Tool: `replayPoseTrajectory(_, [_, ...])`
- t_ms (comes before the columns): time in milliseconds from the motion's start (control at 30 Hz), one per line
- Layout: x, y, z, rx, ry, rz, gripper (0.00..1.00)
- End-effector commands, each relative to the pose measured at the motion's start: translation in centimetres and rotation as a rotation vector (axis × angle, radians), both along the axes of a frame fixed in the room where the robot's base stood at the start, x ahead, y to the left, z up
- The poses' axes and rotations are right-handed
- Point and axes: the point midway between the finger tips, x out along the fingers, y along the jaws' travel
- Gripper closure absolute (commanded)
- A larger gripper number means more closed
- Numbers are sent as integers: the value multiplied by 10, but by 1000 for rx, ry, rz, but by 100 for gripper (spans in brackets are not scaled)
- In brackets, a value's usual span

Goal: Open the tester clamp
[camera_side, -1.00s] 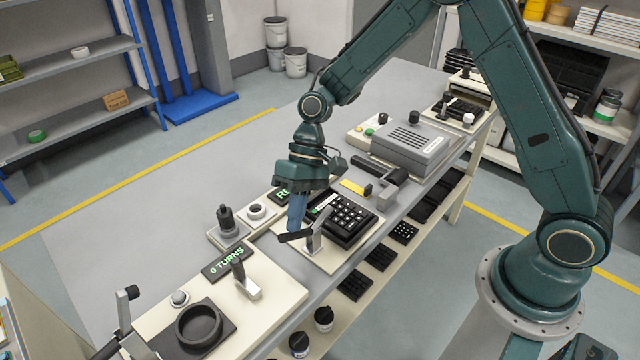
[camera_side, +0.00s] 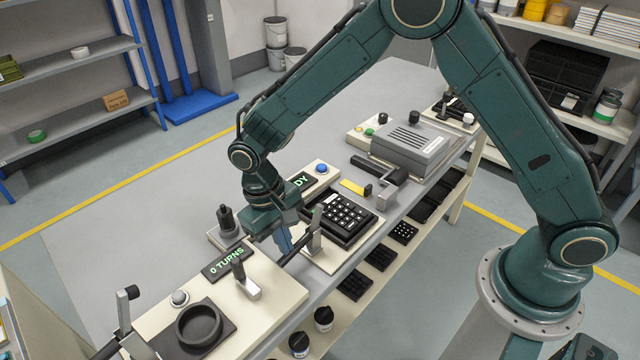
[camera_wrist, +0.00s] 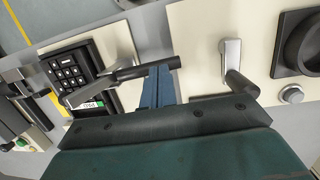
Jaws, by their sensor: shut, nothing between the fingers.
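The tester clamp is a silver arm (camera_side: 315,240) with a dark handle bar (camera_side: 293,256), at the near-left corner of the pad under the black keypad (camera_side: 342,216). In the wrist view the silver arm (camera_wrist: 92,90) lies by the keypad (camera_wrist: 75,70), and the handle (camera_wrist: 150,68) points right. My gripper (camera_side: 285,247) is shut with nothing between its blue fingers. In the wrist view the fingertips (camera_wrist: 158,70) are right at the handle; whether they touch it I cannot tell.
A cream station with a "0 TURNS" display (camera_side: 223,262), another lever (camera_side: 246,280) and a dark round dish (camera_side: 198,325) stands at the near left. A black knob (camera_side: 227,218) stands behind my gripper. A grey box (camera_side: 410,143) is farther right.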

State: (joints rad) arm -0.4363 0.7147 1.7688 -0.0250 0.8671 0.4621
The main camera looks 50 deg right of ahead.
Motion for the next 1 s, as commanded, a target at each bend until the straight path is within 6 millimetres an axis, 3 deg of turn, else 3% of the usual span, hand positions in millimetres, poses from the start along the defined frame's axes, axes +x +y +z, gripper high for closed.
replayPoseTrajectory(733, [0, 2, -6, 3, 0, 1, 100])
replayPoseTrajectory(1000, [2, 4, 5, 4, -2, 1, 100])
